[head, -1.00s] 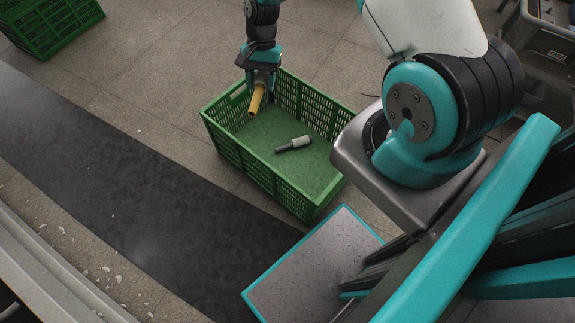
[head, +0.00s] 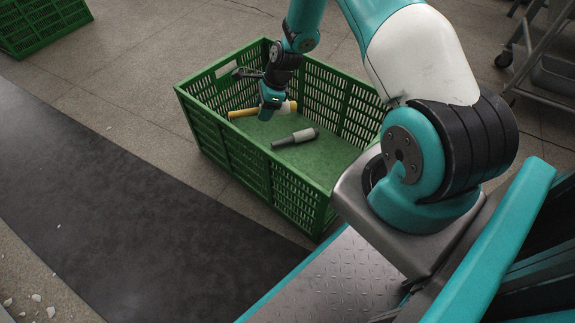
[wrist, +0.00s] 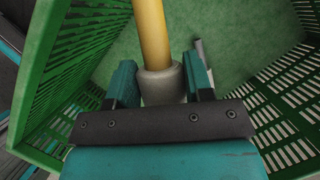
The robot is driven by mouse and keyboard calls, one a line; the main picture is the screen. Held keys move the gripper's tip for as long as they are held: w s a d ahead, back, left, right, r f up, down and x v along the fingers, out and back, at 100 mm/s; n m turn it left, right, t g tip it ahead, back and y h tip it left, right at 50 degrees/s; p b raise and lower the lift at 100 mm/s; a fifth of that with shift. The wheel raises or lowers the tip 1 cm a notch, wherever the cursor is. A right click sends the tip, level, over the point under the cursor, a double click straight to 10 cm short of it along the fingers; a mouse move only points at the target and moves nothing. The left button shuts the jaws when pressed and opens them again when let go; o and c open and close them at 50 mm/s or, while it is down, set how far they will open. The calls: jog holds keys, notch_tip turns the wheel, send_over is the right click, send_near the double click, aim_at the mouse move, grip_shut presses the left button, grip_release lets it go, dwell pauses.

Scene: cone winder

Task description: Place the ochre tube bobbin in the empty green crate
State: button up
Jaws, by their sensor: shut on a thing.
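The ochre tube bobbin (head: 243,112) is a yellow tube with a pale grey wound part. My gripper (head: 269,109) is shut on that grey part and holds the bobbin lying roughly level inside the near green crate (head: 250,172). In the wrist view the yellow tube (wrist: 152,35) points away from between the jaws (wrist: 160,78), above the green crate floor. I cannot tell whether the bobbin touches the floor. This crate is not empty: a grey bobbin with a dark end (head: 296,138) lies on its floor, and it shows partly in the wrist view (wrist: 199,46).
Another green crate (head: 42,28) stands at the far left, its inside mostly out of view. A dark mat strip (head: 110,190) runs across the floor. A metal trolley (head: 550,70) stands at the upper right. The near crate's slatted walls rise around my gripper.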

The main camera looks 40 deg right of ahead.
jog(key=shift+m, duration=0.4)
jog(key=f+b, duration=0.5)
jog(key=f, duration=0.3)
jog(key=f+b, duration=0.5)
jog(key=f, duration=0.4)
jog(key=f+b, duration=0.5)
jog(key=f, duration=0.4)
jog(key=shift+w+d+f, duration=0.2)
jog(key=shift+d, duration=0.05)
jog(key=shift+r, duration=0.15)
jog(key=o, duration=1)
jog(key=shift+c, duration=0.2)
